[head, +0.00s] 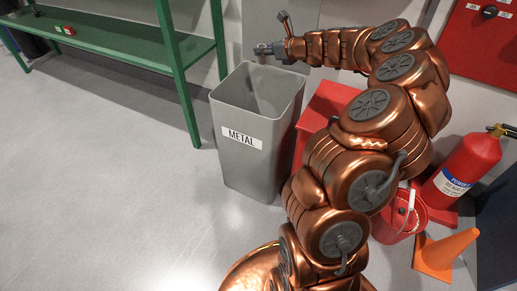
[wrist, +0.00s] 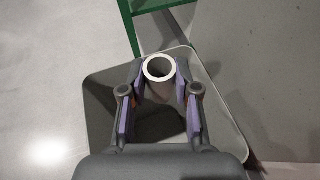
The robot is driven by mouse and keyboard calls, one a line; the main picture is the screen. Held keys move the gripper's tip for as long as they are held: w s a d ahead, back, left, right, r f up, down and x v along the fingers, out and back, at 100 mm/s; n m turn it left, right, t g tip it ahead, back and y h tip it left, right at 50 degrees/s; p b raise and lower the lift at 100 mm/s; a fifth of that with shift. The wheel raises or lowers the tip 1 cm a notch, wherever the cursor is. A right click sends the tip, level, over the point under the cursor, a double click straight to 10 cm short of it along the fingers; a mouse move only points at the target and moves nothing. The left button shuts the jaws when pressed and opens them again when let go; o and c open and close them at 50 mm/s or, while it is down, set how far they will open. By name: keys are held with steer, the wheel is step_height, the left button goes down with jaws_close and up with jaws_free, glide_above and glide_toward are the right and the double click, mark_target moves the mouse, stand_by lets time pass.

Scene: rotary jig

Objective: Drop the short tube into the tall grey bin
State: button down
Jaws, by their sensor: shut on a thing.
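The tall grey bin (head: 243,168) stands on the floor with a white label reading METAL and an open top. My gripper (head: 264,49) is above the bin's back rim in the head view, at the end of my outstretched arm. In the wrist view my gripper (wrist: 160,82) is shut on the short tube (wrist: 159,69), a pale hollow tube seen end-on between the two fingers. The bin's rim (wrist: 232,140) surrounds the tube and fingers in that view, so the tube appears over the opening. The bin's floor is partly hidden by the gripper.
A green bench (head: 130,50) stands at the left with a small red item on it. Right of the bin are a red box (head: 322,108), a red bucket (head: 398,224), an orange cone (head: 444,254) and a fire extinguisher (head: 465,168). The left floor is clear.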

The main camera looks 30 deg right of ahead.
step_height(320, 180, down, 6)
steer(key=b, duration=0.6)
steer(key=shift+d+f+b, duration=0.15)
steer(key=shift+b, duration=0.2)
steer(key=shift+s, duration=0.1)
steer(key=c, duration=0.8)
jaws_free()
steer(key=shift+o, duration=0.2)
steer(key=shift+s, duration=0.15)
steer(key=v, duration=1.2)
